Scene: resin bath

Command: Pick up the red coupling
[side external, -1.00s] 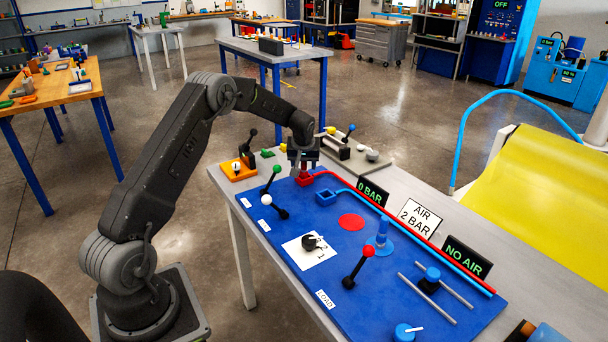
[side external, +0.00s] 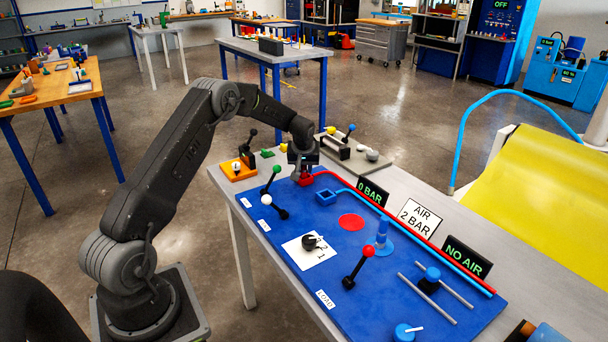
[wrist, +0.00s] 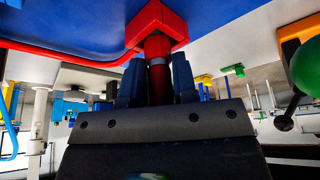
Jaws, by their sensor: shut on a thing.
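The red coupling (wrist: 158,82) is a round red piece with a lighter band, between the two fingers of my gripper (wrist: 157,63) in the wrist view. My gripper is shut on it. The coupling's end meets the square red holder (wrist: 160,20) on the blue board; I cannot tell whether it is still seated in it. In the side external view my gripper (side external: 303,172) points down at the red holder (side external: 305,181), at the board's far left corner. The fingers mostly hide the coupling there.
The blue board (side external: 330,283) holds an empty-looking blue socket (side external: 326,197), a green-knobbed lever (side external: 275,171) and a white-knobbed lever (side external: 268,202) close by. A red hose (side external: 365,195) runs from the red holder along the edge, past the signs (side external: 416,217).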

